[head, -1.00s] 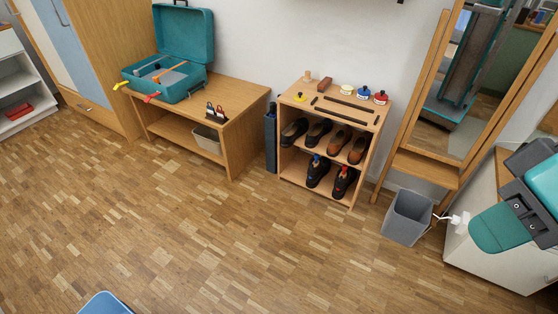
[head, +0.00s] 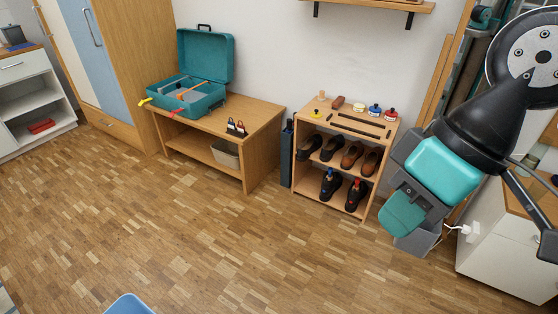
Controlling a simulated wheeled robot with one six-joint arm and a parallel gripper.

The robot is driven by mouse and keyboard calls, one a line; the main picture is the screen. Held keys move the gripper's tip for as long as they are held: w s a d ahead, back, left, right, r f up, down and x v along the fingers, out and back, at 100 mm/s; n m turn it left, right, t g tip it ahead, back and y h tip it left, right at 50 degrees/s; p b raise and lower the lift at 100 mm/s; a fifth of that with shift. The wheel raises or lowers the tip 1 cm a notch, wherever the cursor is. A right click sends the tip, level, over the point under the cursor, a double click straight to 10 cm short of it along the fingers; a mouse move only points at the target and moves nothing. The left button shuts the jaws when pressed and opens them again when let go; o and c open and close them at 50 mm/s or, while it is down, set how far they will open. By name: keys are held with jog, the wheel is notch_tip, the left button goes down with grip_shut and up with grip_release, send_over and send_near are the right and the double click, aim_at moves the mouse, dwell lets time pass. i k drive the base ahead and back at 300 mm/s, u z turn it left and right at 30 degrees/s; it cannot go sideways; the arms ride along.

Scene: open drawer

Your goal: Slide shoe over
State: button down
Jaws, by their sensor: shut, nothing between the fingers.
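A small wooden shoe rack (head: 295,185) stands against the wall, right of centre. On its upper shelf are two black shoes (head: 309,147) (head: 331,148) and two brown shoes (head: 351,155) (head: 371,162). On its lower shelf are a dark shoe with a blue part (head: 330,186) and a dark shoe with a red part (head: 356,195). My gripper (head: 401,215), teal and dark grey, is shut and empty.
Brushes and several small tins (head: 375,110) lie on the rack's top. A wooden bench (head: 255,120) with an open teal case (head: 205,60) stands left of it.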

aim_at(313, 143)
jog(key=i, duration=1.65)
